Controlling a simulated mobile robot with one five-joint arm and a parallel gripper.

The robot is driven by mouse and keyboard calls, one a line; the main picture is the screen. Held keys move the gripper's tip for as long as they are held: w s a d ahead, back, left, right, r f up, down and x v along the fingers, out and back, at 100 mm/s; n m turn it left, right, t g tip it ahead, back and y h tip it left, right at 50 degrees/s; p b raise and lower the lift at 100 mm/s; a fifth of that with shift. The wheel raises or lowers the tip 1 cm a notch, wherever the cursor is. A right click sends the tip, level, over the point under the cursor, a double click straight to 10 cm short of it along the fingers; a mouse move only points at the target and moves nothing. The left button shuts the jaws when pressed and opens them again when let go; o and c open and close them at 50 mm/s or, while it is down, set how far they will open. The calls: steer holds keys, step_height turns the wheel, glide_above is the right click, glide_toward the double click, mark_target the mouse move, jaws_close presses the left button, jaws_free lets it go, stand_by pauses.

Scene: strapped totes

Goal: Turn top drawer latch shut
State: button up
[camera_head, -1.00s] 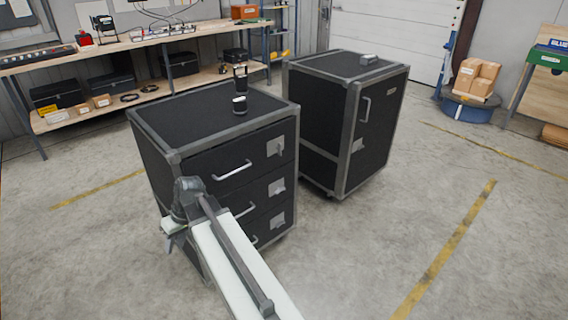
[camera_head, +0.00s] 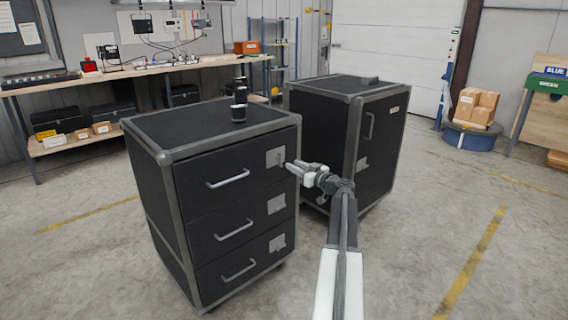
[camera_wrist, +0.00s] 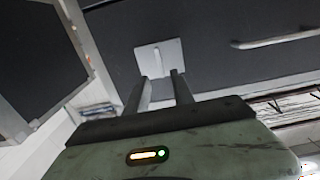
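The black drawer cabinet (camera_head: 150,215) stands in front of me with its three drawers closed. The top drawer latch (camera_head: 276,157) is a light grey plate at the drawer's right end. In the wrist view the latch plate (camera_wrist: 158,52) lies just beyond my fingertips, with a thin raised bar on it running toward the gap between them. My gripper (camera_head: 289,166) points left at the latch from the right side. In the wrist view my gripper (camera_wrist: 162,78) has its two fingers apart. I cannot tell whether a finger touches the latch.
The top drawer handle (camera_head: 228,178) is left of the latch. Two more latches (camera_head: 277,204) sit below. A second black cabinet (camera_head: 318,115) stands close behind my gripper. A dark object (camera_head: 238,108) stands on the drawer cabinet.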

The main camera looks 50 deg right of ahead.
mark_target(280, 159)
steer(key=w, duration=0.7)
steer(key=shift+w+d, duration=0.15)
steer(key=shift+d, duration=0.1)
jaws_close()
steer(key=shift+d+f+m+b, duration=0.15)
steer(key=shift+m, duration=4.3)
steer(key=shift+d+f+m+b, duration=0.1)
steer(key=shift+f+m+b, duration=0.05)
steer(key=shift+m, duration=4.3)
